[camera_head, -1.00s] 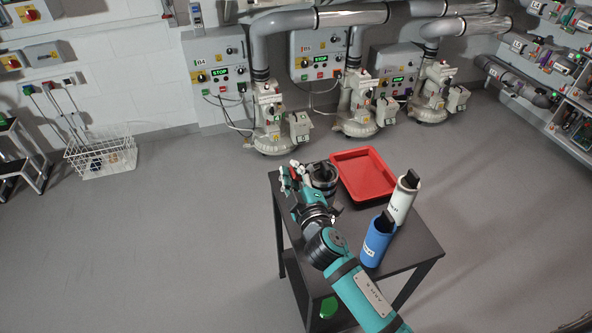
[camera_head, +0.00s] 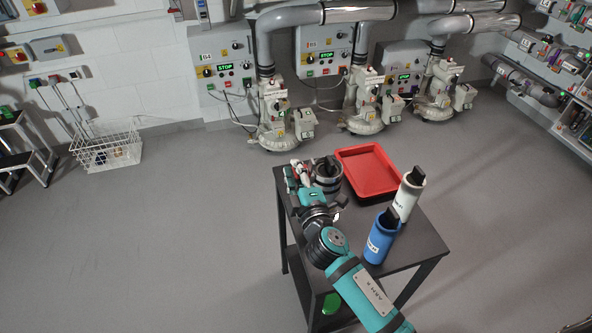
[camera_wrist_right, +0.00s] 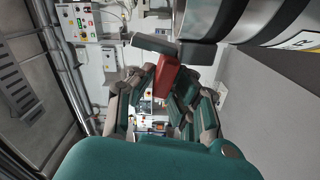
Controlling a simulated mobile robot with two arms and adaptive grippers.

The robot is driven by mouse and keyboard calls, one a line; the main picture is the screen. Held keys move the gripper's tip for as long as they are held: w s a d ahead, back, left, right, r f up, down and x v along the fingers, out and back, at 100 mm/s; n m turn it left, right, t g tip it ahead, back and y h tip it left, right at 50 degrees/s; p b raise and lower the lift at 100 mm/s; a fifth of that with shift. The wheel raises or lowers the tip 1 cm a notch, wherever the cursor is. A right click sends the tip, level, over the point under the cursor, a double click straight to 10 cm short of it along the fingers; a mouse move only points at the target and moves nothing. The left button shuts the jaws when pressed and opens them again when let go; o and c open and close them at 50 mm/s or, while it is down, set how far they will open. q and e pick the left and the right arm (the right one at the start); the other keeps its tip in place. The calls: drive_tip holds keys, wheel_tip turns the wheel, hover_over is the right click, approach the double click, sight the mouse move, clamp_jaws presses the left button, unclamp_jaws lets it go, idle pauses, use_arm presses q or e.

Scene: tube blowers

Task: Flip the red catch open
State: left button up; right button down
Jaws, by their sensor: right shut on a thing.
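The red catch (camera_wrist_right: 166,78) shows in the right wrist view between the fingers of my right gripper (camera_wrist_right: 163,105), with a dark grey plate above it. The fingers are shut on it. The catch sits beside a round metal canister with a dark band (camera_wrist_right: 197,55). In the head view my right gripper (camera_head: 295,174) is at the left side of this canister (camera_head: 327,176), at the table's far left corner. The gripper hides most of the catch there, and its exact angle is hard to tell. My left gripper is out of view.
The dark table (camera_head: 415,244) also bears a red tray (camera_head: 368,172), a white cylinder (camera_head: 408,197) and a blue cylinder (camera_head: 379,240). Several blower machines (camera_head: 281,122) stand along the wall behind. A wire basket (camera_head: 106,152) stands on the floor at left.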

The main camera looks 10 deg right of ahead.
drive_tip(key=c, duration=1.3)
unclamp_jaws()
drive_tip(key=shift+s, duration=0.1)
drive_tip(key=s, duration=1.2)
drive_tip(key=shift+d, duration=0.25)
drive_tip(key=shift+w, duration=0.1)
